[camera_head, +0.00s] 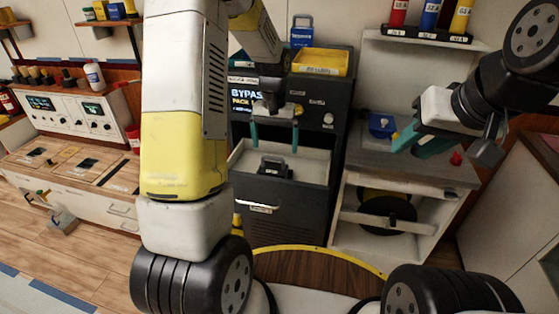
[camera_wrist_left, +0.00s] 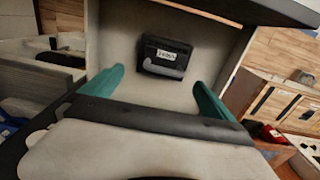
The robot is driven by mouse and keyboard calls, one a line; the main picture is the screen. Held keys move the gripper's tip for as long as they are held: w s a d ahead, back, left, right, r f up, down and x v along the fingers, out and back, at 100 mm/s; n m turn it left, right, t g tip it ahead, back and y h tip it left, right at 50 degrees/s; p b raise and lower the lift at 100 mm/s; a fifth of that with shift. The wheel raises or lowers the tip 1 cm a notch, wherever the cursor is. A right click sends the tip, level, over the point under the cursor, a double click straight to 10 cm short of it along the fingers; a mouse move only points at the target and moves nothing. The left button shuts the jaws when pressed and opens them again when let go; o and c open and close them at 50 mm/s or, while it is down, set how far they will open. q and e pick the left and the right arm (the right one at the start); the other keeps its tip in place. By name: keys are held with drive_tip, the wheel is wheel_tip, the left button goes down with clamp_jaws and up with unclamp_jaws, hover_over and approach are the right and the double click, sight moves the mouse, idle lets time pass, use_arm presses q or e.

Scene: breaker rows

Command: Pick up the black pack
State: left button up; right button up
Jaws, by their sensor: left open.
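The black pack (camera_head: 274,169) lies in a pale open drawer (camera_head: 313,168) of a dark cabinet. It has a raised handle, and the left wrist view shows a white label on the pack (camera_wrist_left: 166,50). My left gripper (camera_head: 274,137) is above the pack, pointing down, with its teal fingers apart and nothing between them. In the left wrist view the fingers of this gripper (camera_wrist_left: 155,92) frame the space short of the pack, apart from it. My right gripper (camera_head: 418,143) is off to the right, well away from the pack; its finger gap is unclear.
The drawer walls surround the pack. A screen (camera_head: 246,98) reading "BYPAS" and a yellow bin (camera_head: 320,62) are on the dark cabinet. A blue object (camera_head: 381,126) sits on the grey counter at right. A control-panel bench (camera_head: 70,118) stands at left.

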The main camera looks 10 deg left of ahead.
sight(273, 168)
use_arm(q)
drive_tip(key=shift+w+f, duration=0.2)
drive_tip(key=shift+f, duration=0.8)
drive_tip(key=f, duration=0.7)
drive_tip(key=shift+s+a+f, duration=0.1)
drive_tip(key=shift+s+a, duration=0.1)
drive_tip(key=shift+a, duration=0.2)
drive_tip(key=shift+w, duration=0.1)
drive_tip(key=c, duration=2)
wheel_tip(273, 168, up, 15)
drive_tip(key=shift+f, duration=0.15)
